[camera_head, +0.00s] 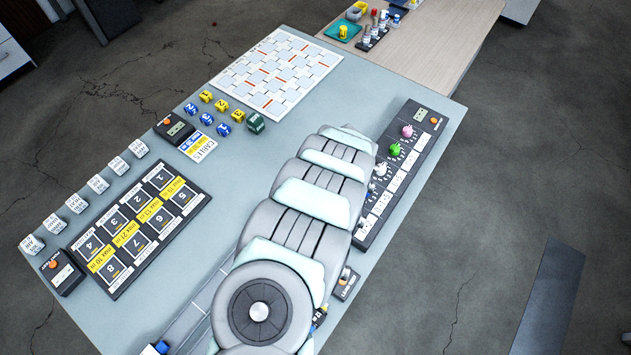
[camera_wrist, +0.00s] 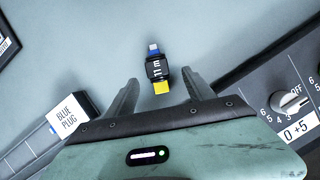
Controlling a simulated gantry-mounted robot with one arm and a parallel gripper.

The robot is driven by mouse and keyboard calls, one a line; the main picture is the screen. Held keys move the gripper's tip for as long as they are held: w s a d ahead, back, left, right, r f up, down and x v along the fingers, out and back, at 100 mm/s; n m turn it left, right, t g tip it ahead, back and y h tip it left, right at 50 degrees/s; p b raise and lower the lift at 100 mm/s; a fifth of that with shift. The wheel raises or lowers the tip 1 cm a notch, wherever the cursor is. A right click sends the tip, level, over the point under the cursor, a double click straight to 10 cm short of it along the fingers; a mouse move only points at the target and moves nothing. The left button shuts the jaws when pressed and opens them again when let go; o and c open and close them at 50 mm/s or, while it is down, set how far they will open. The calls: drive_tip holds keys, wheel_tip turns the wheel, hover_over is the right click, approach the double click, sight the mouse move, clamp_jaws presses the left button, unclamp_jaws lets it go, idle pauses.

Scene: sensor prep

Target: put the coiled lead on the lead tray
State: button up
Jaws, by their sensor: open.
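A small dark bundle labelled "11 m" (camera_wrist: 157,68), with a blue end and a yellow end, lies on the grey table in the wrist view; I take it for the coiled lead. My gripper (camera_wrist: 160,79) is open, its fingers on either side of the bundle, with visible gaps. Contact with the table cannot be told. A long grey tray-like strip (camera_wrist: 28,153) with a white block reading "BLUE PLUG" (camera_wrist: 72,112) is at lower left; it may be the lead tray. In the head view my arm hides the gripper, and a dark strip (camera_head: 190,318) shows left of the arm.
A knob panel (camera_wrist: 285,97) is close on the right in the wrist view. In the head view, a long panel with coloured knobs (camera_head: 411,160) lies right of my arm. A numbered board (camera_head: 138,228), lettered cubes (camera_head: 97,184) and a chart (camera_head: 277,72) lie left and behind.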

drive_tip(key=shift+x, duration=2.25)
drive_tip(key=shift+s+a, duration=0.1)
drive_tip(key=shift+a, duration=0.1)
drive_tip(key=shift+c, duration=0.4)
clamp_jaws()
